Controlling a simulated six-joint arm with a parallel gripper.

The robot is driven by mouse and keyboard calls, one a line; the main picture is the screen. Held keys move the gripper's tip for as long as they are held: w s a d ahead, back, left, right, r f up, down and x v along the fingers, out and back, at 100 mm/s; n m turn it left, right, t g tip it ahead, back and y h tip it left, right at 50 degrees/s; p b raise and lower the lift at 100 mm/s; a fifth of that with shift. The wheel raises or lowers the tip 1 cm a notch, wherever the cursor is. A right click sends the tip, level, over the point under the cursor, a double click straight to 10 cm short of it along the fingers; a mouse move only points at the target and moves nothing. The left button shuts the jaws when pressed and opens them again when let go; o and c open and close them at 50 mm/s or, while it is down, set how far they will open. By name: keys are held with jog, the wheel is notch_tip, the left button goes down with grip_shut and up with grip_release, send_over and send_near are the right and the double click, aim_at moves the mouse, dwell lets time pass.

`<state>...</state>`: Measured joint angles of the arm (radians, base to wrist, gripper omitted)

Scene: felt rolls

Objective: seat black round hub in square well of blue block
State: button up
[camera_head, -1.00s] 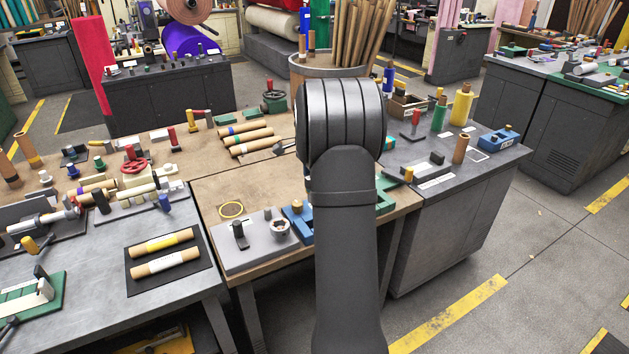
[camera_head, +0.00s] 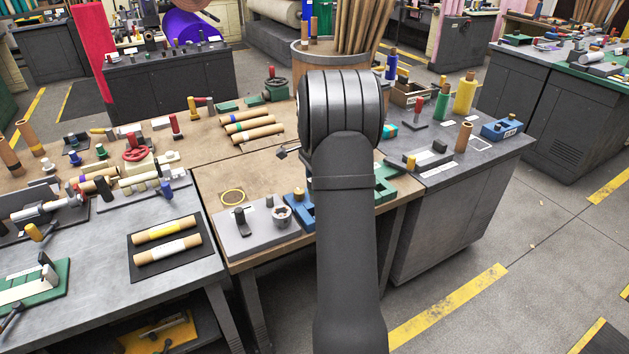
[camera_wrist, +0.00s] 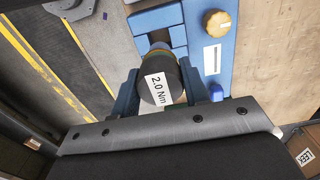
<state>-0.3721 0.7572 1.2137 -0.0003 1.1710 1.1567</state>
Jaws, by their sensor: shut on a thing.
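In the wrist view, my gripper (camera_wrist: 160,93) is shut on the black round hub (camera_wrist: 155,72), which carries a white label reading "2.0 Nm". An orange and greenish band shows at the hub's far end. The blue block (camera_wrist: 203,40) lies beyond and to the right, with a yellow knob (camera_wrist: 218,23) on it. The hub overlaps the block's recessed part in this view, so the square well is largely hidden. I cannot tell whether the hub touches the block. In the head view, the blue block (camera_head: 297,197) is partly hidden behind my arm.
A grey plate (camera_head: 240,240) with a black peg and a round metal part sits left of the block. A green part (camera_head: 385,182) is right of my arm. The bench's front edge is close.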

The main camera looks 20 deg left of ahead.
jog(key=shift+f, duration=0.15)
dwell(0.5)
jog(key=shift+f, duration=1.5)
jog(key=shift+f, duration=2.3)
dwell(1.4)
jog(key=o, duration=1.2)
notch_tip(320, 180, up, 17)
jog(key=shift+r, duration=0.2)
jog(key=shift+f, duration=0.1)
